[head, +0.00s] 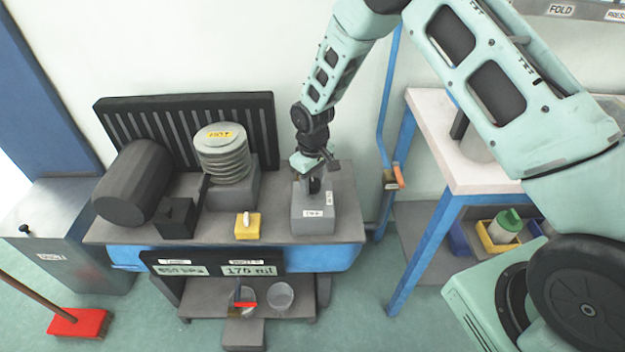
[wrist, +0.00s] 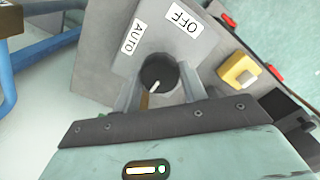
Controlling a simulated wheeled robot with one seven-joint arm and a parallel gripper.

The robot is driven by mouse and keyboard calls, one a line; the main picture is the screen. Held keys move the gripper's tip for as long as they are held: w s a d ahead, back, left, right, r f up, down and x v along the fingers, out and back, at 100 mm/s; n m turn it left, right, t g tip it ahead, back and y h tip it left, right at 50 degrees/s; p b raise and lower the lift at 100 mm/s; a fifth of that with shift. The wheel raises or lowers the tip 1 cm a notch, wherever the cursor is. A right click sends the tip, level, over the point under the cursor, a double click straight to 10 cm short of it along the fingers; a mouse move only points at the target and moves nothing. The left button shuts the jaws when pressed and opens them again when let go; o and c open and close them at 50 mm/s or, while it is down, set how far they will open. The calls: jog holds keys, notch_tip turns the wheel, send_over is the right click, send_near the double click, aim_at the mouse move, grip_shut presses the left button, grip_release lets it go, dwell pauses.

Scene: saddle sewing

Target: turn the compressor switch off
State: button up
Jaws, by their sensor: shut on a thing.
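The compressor switch is a grey box (head: 313,212) at the right end of the compressor bench, with a dark round knob (wrist: 157,72) on its top face. The wrist view shows the label OFF (wrist: 183,18) and the label AUTO (wrist: 131,36) beyond the knob. A short white mark shows on the knob's near side; which label it points to I cannot tell. My gripper (head: 314,184) comes down from above onto the switch box. Its fingers (wrist: 159,82) stand on either side of the knob and are shut on it. In the head view the gripper mostly hides the knob.
A yellow block with a pale handle (head: 247,225) sits left of the switch box. Behind it stands a ribbed cylinder labelled HOT (head: 222,155), with a black tank (head: 130,183) further left. A blue-legged table (head: 425,235) stands to the right.

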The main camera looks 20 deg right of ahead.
aim_at(312, 182)
jog(key=o, duration=1)
jog(key=shift+r, duration=0.1)
notch_tip(312, 182, up, 17)
jog(key=shift+r+b, duration=0.15)
jog(key=shift+b, duration=0.45)
